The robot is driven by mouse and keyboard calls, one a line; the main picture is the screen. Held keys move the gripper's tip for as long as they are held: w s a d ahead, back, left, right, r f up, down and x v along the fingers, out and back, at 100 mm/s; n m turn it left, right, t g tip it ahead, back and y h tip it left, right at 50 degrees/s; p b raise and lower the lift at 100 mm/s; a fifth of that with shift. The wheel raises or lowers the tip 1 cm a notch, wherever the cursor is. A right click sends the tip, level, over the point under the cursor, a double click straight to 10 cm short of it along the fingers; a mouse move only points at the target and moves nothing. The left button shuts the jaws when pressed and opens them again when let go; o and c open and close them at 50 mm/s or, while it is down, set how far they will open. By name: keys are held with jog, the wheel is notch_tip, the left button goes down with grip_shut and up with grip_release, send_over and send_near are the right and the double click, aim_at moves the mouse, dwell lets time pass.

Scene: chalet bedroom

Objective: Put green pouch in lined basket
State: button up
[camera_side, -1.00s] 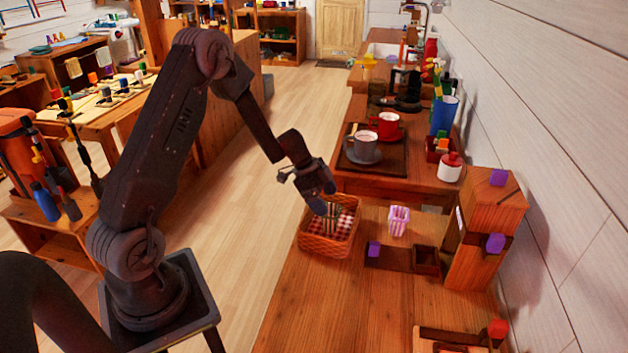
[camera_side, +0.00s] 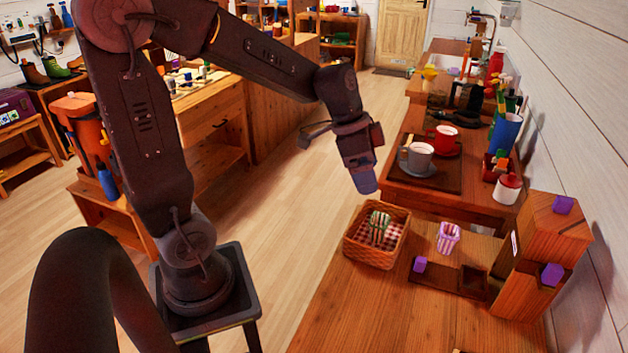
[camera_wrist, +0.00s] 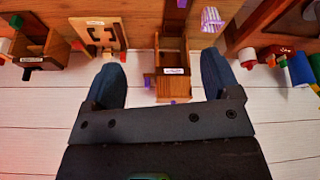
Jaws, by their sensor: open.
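The green-and-white striped pouch (camera_side: 379,226) sits inside the woven basket (camera_side: 371,255), which has a red-and-white checked lining. The pouch leans near the basket's back wall, and its lower part is partly hidden by the basket. My gripper (camera_side: 363,180) hangs above and behind the basket, clear of the pouch. In the wrist view my gripper (camera_wrist: 162,75) shows two dark blue fingers spread wide apart, with nothing held between them. Neither basket nor pouch shows in the wrist view.
A pink-and-white striped pouch (camera_side: 447,238) stands right of the basket. A dark wooden holder (camera_side: 440,274) and a tall wooden box (camera_side: 541,250) stand farther right.

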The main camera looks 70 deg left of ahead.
jog(key=s+d+r+n+t+y, duration=0.1)
jog(key=s+d+r+n, duration=0.1)
jog(key=s, duration=0.4)
jog(key=s+d+r+n+t+y, duration=0.1)
jog(key=s+d+r+n, duration=0.1)
jog(key=s, duration=0.5)
jog(key=shift+s+d+r+n+y, duration=0.2)
jog(key=shift+d+n+y, duration=0.1)
jog(key=shift+d+n, duration=0.6)
jog(key=shift+a, duration=0.15)
